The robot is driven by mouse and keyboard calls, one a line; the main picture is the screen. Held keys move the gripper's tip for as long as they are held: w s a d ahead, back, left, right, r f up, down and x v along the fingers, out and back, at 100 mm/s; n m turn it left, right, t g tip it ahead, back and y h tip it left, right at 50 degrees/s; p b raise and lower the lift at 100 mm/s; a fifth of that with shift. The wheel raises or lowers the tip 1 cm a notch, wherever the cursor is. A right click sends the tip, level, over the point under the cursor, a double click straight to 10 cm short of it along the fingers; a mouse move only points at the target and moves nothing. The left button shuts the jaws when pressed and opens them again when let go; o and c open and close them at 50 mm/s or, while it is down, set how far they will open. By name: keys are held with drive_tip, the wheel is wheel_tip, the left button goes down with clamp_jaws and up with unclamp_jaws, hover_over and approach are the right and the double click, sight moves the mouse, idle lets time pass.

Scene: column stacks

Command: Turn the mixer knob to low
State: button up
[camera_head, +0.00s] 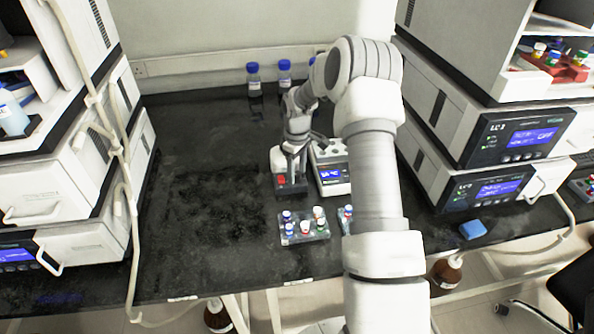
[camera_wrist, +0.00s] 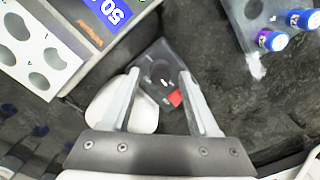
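The mixer (camera_head: 291,186) is a small white and dark unit on the bench, under my gripper in the head view. In the wrist view its dark front panel (camera_wrist: 150,60) carries a round dark knob (camera_wrist: 163,80) with small white marks and a red switch (camera_wrist: 175,98). The white mixer body (camera_wrist: 125,105) shows behind the left finger. My gripper (camera_wrist: 160,70) is open, its two fingers apart on either side of the panel with nothing held between them. I cannot tell the knob's setting or whether the fingers touch it. In the head view my gripper (camera_head: 292,152) partly hides the mixer.
A heating block (camera_head: 333,172) with a blue display stands close to the mixer; it also shows in the wrist view (camera_wrist: 50,40). A vial rack (camera_head: 304,229) sits in front. Blue-capped bottles (camera_head: 284,74) stand behind. Instrument stacks flank the bench; its left middle is clear.

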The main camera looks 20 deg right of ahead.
sight(297, 174)
wheel_tip(297, 174, up, 17)
drive_tip(key=p, duration=0.1)
drive_tip(key=shift+r, duration=0.2)
idle(0.4)
drive_tip(key=shift+r, duration=0.1)
drive_tip(key=s+a+r+m+t+h+p, duration=0.15)
drive_tip(key=s+a+r, duration=0.25)
drive_tip(key=s+r, duration=0.4)
drive_tip(key=s+a+r+m+t, duration=0.1)
drive_tip(key=s+a+r+m, duration=0.1)
drive_tip(key=s+a+r, duration=0.4)
drive_tip(key=s+a+r+m+t, duration=0.1)
drive_tip(key=s, duration=0.8)
drive_tip(key=s+m+t+y+p, duration=0.1)
drive_tip(key=s+m+t, duration=0.1)
drive_tip(key=s, duration=0.8)
drive_tip(key=shift+s+a+r, duration=0.2)
drive_tip(key=shift+a+r, duration=0.2)
drive_tip(key=shift+y, duration=0.25)
